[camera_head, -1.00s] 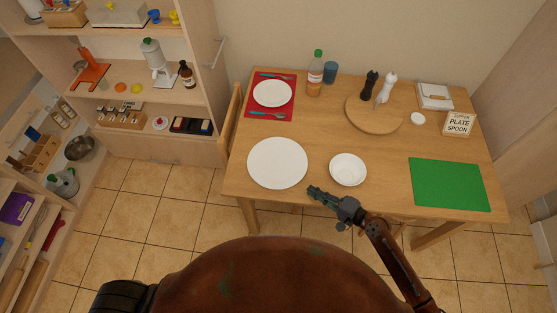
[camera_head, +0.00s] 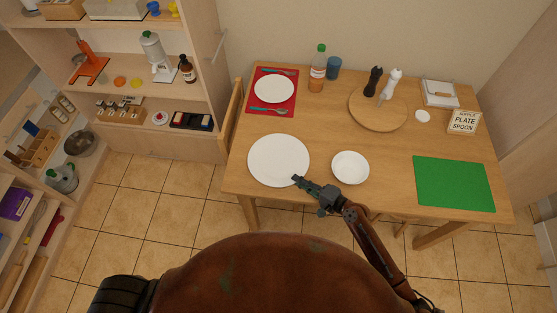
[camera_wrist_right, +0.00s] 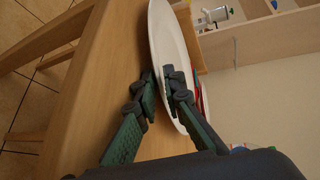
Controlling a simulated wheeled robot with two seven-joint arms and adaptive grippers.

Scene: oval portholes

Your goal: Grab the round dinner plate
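The round dinner plate (camera_head: 272,158) is white and lies flat at the table's near left. In the right wrist view the plate (camera_wrist_right: 165,28) stands nearly on edge because that picture is turned. My right gripper (camera_head: 297,180) is at the plate's lower right rim. In its wrist view the two fingertips (camera_wrist_right: 159,79) are a small gap apart, one in front of the plate face and one on the table side, with the rim between them. I see no clear firm contact. My left gripper is not in view.
A white bowl (camera_head: 350,167) stands just right of my right gripper. A smaller plate (camera_head: 274,88) lies on a red mat (camera_head: 256,104) behind. A green mat (camera_head: 453,184), a round wooden board (camera_head: 366,118) and a sign (camera_head: 464,122) are to the right. A chair (camera_head: 232,112) is at the left edge.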

